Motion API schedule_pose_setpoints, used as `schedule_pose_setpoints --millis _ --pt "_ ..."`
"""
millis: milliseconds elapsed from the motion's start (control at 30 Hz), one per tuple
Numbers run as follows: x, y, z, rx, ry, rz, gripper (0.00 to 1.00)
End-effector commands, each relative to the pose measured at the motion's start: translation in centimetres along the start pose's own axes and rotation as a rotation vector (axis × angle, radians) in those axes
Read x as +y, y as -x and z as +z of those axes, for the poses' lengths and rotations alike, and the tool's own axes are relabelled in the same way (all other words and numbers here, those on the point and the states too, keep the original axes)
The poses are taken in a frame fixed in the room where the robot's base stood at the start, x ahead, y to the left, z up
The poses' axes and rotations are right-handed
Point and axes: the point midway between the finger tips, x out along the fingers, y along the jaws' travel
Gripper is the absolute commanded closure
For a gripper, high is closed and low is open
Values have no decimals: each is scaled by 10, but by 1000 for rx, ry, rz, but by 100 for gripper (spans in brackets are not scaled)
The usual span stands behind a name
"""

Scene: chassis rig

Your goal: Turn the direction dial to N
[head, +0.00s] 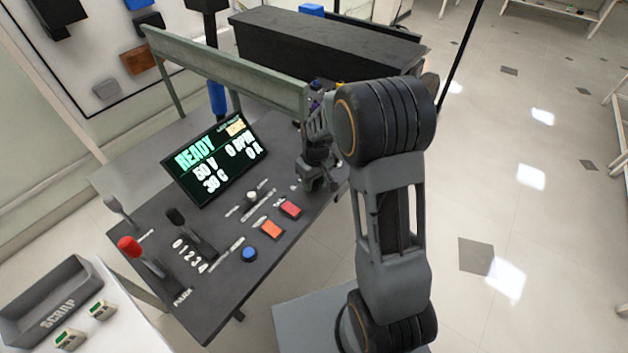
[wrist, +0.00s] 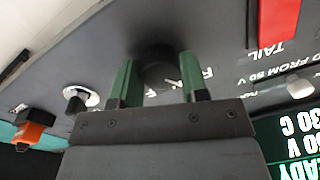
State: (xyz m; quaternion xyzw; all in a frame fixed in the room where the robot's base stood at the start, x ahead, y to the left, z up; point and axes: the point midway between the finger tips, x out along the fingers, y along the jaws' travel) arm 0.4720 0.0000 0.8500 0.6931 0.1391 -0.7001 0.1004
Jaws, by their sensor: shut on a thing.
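The direction dial is taken to be the round black knob (wrist: 158,68) in the wrist view. My gripper (wrist: 158,88) has its two green fingers shut on the knob, one on each side. A small white mark shows on the knob's near side, and a white letter that looks like R is just right of it. Other letters around the knob are hidden or unreadable. In the head view my gripper (head: 318,182) is down at the right end of the dark control panel (head: 215,290), and it hides the knob there.
The display (head: 215,158) reads READY. A second black knob (wrist: 77,99) and a red part by TAIL (wrist: 277,30) flank my gripper.

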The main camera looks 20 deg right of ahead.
Motion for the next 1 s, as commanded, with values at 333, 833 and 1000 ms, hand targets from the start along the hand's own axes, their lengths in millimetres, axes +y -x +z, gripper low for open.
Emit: schedule_pose_setpoints --millis 333,833,1000 --pt "0 0 0 19 -293 0 83" --pt "-1 1 0 34 -566 0 83" --pt "-1 1 0 36 -599 0 83"
